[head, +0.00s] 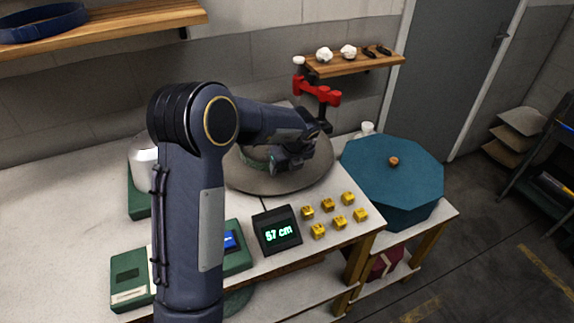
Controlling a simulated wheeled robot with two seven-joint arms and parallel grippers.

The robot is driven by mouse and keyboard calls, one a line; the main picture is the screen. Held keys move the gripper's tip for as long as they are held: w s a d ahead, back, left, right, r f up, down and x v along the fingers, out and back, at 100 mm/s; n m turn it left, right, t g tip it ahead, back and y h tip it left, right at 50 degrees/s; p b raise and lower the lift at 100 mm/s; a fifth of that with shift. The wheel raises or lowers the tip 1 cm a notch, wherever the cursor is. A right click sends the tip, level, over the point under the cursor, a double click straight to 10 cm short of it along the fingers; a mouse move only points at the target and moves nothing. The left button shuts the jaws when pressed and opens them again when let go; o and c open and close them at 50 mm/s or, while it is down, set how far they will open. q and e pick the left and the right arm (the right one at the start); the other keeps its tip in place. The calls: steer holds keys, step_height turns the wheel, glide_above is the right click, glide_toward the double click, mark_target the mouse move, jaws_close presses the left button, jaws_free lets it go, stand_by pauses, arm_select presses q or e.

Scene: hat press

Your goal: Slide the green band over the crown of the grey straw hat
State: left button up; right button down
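The grey straw hat (247,180) lies on the white bench, its wide round brim showing around my arm. A strip of the green band (253,163) shows at the left side of the crown, just left of my gripper. My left gripper (279,168) is over the hat, at the crown and band. My own forearm and wrist hide most of the crown, so I cannot tell how the band sits on it or whether the fingers are shut on it. My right gripper is out of view.
A blue-green eight-sided box (392,178) stands right of the hat. A display reading 57 cm (277,232) and several yellow blocks (328,205) are in front. A red clamp-like device (318,92) stands behind. The left of the bench (60,215) is clear.

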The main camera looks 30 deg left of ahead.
arm_select(q)
steer(key=shift+o, duration=0.4)
steer(key=shift+r, duration=0.1)
step_height(320, 180, up, 21)
steer(key=s+a+m+t, duration=0.1)
steer(key=a+m+t, duration=0.1)
steer(key=m+t, duration=0.8)
steer(key=s+d+r+m+t+h, duration=0.2)
steer(key=s+d+r+m+h, duration=0.35)
steer(key=m, duration=0.65)
steer(key=s+d+f+m+g+h, duration=0.35)
steer(key=s+d+m, duration=0.25)
steer(key=s+m, duration=0.45)
steer(key=s+f+m+g+y, duration=0.1)
steer(key=s+f+m+g, duration=0.5)
steer(key=s+f+m, duration=0.6)
steer(key=s+f, duration=0.1)
steer(key=s, duration=0.3)
steer(key=shift+s+f+y, duration=0.15)
steer(key=shift+s+y, duration=0.05)
steer(key=shift+y, duration=0.1)
